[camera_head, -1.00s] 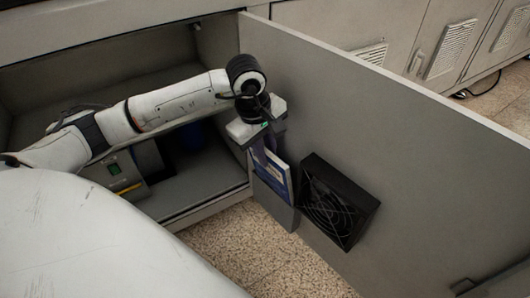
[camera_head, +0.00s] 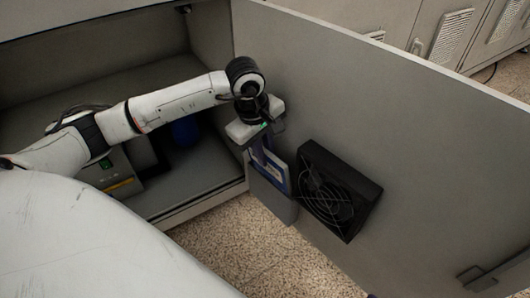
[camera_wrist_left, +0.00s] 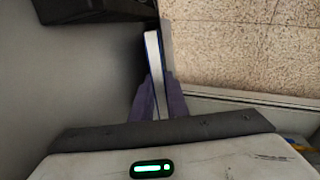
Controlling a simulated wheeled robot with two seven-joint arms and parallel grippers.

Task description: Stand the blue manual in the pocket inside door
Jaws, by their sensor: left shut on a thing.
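The blue manual (camera_head: 277,173) stands upright at the inside face of the open door (camera_head: 400,150). Its lower part is hidden in the grey pocket (camera_head: 273,203) on that door. My left gripper (camera_head: 259,150) is above the pocket and shut on the manual's upper part. In the left wrist view the manual (camera_wrist_left: 152,60) shows edge-on as a thin white and blue strip between my left gripper's purple fingers (camera_wrist_left: 158,98). Whether the manual touches the pocket's bottom is hidden.
A black fan (camera_head: 338,190) is fixed to the door just right of the pocket. The open cabinet (camera_head: 190,190) at the left holds a grey box (camera_head: 115,178) and a blue object (camera_head: 185,133). Speckled floor (camera_head: 240,250) lies below the door.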

